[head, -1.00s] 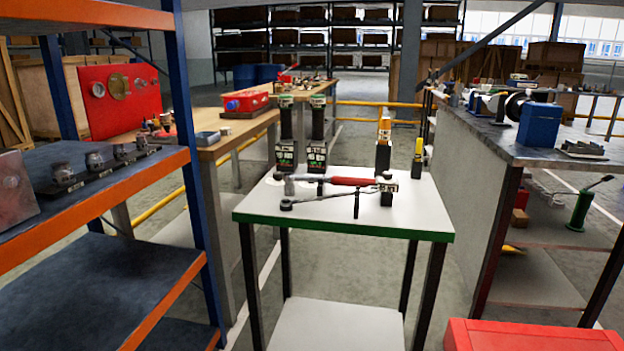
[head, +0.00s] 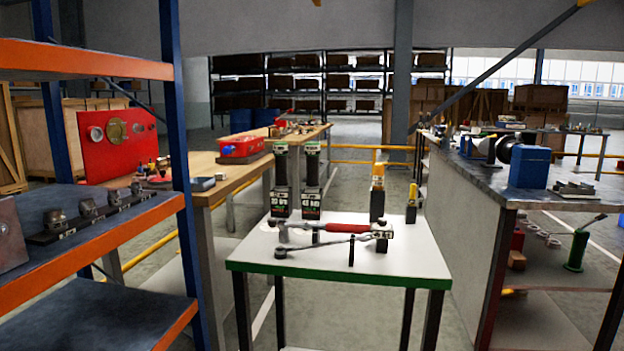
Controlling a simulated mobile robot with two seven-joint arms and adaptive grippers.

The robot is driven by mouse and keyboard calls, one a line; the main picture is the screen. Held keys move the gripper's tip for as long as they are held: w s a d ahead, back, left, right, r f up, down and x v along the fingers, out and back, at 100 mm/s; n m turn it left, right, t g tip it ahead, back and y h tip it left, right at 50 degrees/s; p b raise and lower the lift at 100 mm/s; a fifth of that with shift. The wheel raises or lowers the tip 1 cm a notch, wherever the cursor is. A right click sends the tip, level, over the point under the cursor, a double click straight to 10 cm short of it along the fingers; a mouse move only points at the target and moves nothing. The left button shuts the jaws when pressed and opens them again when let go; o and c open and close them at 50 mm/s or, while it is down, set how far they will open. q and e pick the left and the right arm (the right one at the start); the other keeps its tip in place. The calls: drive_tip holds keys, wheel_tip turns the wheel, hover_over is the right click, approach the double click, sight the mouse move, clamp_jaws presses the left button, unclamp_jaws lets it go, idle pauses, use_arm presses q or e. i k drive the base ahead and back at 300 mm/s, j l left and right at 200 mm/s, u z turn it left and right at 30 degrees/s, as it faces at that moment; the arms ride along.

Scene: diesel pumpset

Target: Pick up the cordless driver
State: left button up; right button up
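Two alike upright tools with black bodies, green-edged tops and labelled bases stand at the back left of a white, green-edged small table (head: 400,262) in the head view. They look like cordless drivers: a left one (head: 281,180) and a right one (head: 312,180). I cannot tell which one the task means. In front of them a red-handled hammer (head: 345,228) and a long dark wrench (head: 318,246) lie across black supports. Two yellow-handled tools stand in black holders at the back right, a taller one (head: 377,190) and a shorter one (head: 411,203). Neither of my grippers is in view.
A blue-and-orange shelf rack (head: 100,235) is close on the left. A wooden bench (head: 225,180) with a red box (head: 240,148) stands behind it. A dark-topped bench (head: 510,185) with a blue block (head: 529,167) stands on the right. The small table's front edge is clear.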

sight(312, 150)
drive_tip(key=u, duration=1.6)
drive_tip(key=z, duration=1.65)
drive_tip(key=i+j+z, duration=0.15)
drive_tip(key=i, duration=0.35)
drive_tip(key=i+j+z, duration=0.15)
drive_tip(key=i+j, duration=0.15)
drive_tip(key=i, duration=0.25)
